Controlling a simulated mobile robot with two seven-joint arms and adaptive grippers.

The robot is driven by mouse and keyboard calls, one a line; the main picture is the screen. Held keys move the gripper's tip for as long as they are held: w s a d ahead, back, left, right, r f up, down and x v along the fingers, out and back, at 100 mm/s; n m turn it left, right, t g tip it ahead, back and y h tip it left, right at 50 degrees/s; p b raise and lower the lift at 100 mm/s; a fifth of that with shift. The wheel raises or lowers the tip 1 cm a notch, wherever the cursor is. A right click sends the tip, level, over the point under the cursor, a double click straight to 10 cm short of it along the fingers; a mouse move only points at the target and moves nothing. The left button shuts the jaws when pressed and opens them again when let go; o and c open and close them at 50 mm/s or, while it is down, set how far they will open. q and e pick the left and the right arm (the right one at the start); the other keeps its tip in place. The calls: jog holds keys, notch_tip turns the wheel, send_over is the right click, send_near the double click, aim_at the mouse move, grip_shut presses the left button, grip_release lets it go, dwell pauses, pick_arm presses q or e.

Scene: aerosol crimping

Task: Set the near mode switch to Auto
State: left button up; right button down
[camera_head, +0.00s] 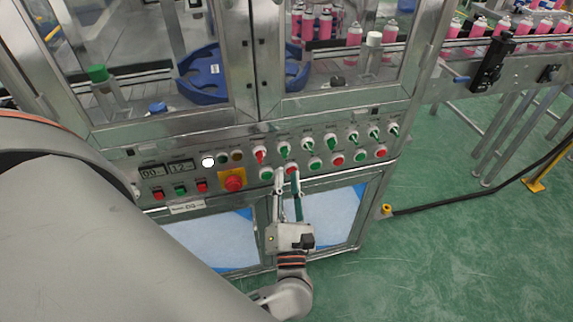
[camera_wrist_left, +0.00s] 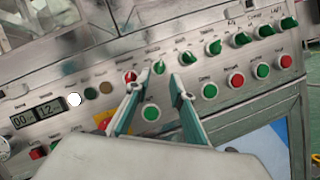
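A row of mode switches with small knobs runs along the machine's control panel. The leftmost switch (camera_head: 260,155) has a red knob; it also shows in the left wrist view (camera_wrist_left: 129,77). The second switch (camera_head: 284,151) has a green knob and shows in the left wrist view (camera_wrist_left: 158,67). Several more green switches continue to the right. The labels are too small to read, so I cannot tell which switch is the near mode one. My left gripper (camera_head: 287,174) is open and empty, its fingertips just below the second switch, apart from each other. In the left wrist view my left gripper (camera_wrist_left: 156,84) frames that switch. My right gripper is not in view.
Green and red push buttons, such as a green one (camera_head: 315,163), line up under the switches. A conveyor (camera_head: 470,55) carries pink cans at upper right.

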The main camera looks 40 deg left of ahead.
pick_arm(q)
jog(key=v, duration=0.6)
jog(key=shift+s+d, duration=0.15)
jog(key=shift+s, duration=0.05)
jog(key=shift+f, duration=0.1)
jog(key=w+d+f+m+t+h, duration=0.15)
jog(key=d+m+h, duration=0.5)
jog(key=m, duration=0.75)
jog(key=d+f+m+t+h, duration=0.15)
jog(key=d+m+h, duration=0.25)
jog(key=m+h, duration=0.75)
jog(key=s+a+f+m+g+y, duration=0.1)
jog(key=s+a+f+m+g, duration=0.2)
jog(key=f+m, duration=0.5)
jog(key=s+a+f+m+g+y+p, duration=0.1)
jog(key=s+a+f+m+g, duration=0.2)
jog(key=s+f+m+g, duration=0.2)
notch_tip(320, 180, down, 4)
jog(key=m+g, duration=0.1)
jog(key=m, duration=0.2)
jog(key=shift+f+g, duration=0.2)
jog(key=shift+g, duration=0.1)
